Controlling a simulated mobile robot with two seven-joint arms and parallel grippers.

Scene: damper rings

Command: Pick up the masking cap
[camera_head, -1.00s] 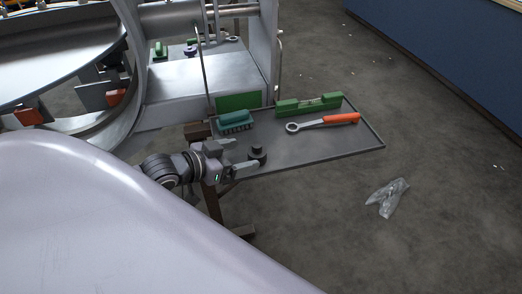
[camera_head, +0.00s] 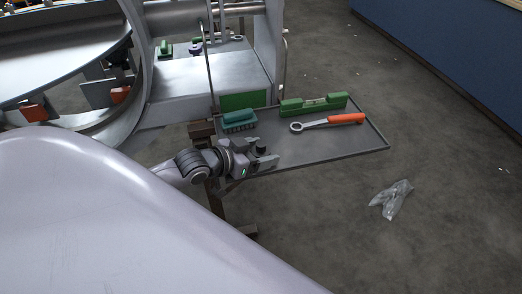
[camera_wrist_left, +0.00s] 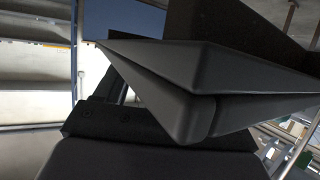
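The masking cap (camera_head: 261,149) is a small black round piece at the near left part of the grey tray (camera_head: 330,146). My left gripper (camera_head: 259,154) is at the cap in the head view. Its two fingers look apart, with the cap showing between or just beyond them; I cannot tell whether they touch it. The gripper hides the cap's lower part. In the left wrist view, large dark grey gripper parts (camera_wrist_left: 190,100) fill the middle, and a black block (camera_wrist_left: 240,20) at the top may be the cap. My right gripper is not in view.
On the tray are a teal brush (camera_head: 239,121), a green spirit level (camera_head: 313,104) and an orange-handled ring wrench (camera_head: 328,122). A large metal ring structure (camera_head: 150,85) stands at the left. A crumpled clear bag (camera_head: 391,199) lies on the open floor.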

